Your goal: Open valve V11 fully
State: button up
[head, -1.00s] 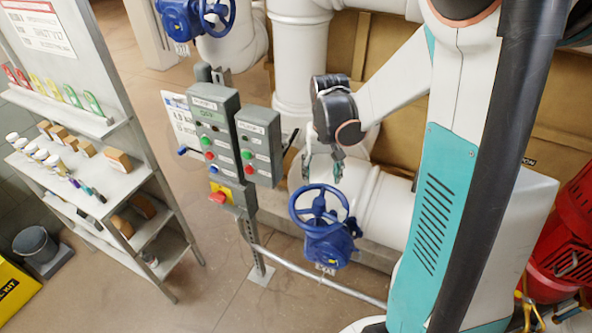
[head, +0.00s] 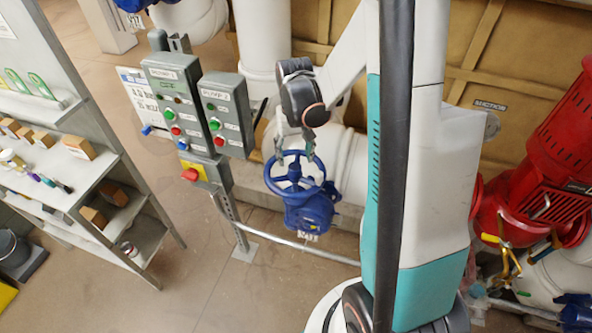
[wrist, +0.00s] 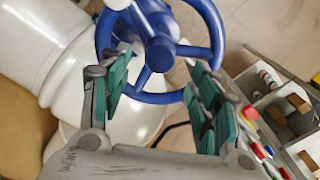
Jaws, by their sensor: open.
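A blue valve with a spoked handwheel (head: 294,176) sits low on a white pipe in the head view. Its small white tag (head: 307,237) is too small to read, so I cannot tell its number. My gripper (head: 295,153) is open just above the wheel, its fingertips overlapping the far part of the rim in the picture. In the wrist view the handwheel (wrist: 162,52) fills the top middle. My gripper (wrist: 157,68) shows its green-padded fingers spread on either side of the lower rim and a spoke. I cannot tell if they touch it.
Grey control boxes (head: 182,105) on a post stand left of the valve. A shelf (head: 120,195) with small items is farther left. A red pump (head: 545,165) stands at the right. Another blue valve (head: 133,5) is cut off at the top. A thin pipe (head: 300,246) runs near the floor.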

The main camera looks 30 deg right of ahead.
dwell(0.4)
jog(key=m+b, duration=0.1)
jog(key=m, duration=0.2)
jog(key=shift+m, duration=0.4)
jog(key=m+b, duration=0.1)
jog(key=m, duration=0.3)
jog(key=m+b, duration=0.1)
jog(key=m, duration=0.3)
jog(key=m+b, duration=0.1)
jog(key=m, duration=0.3)
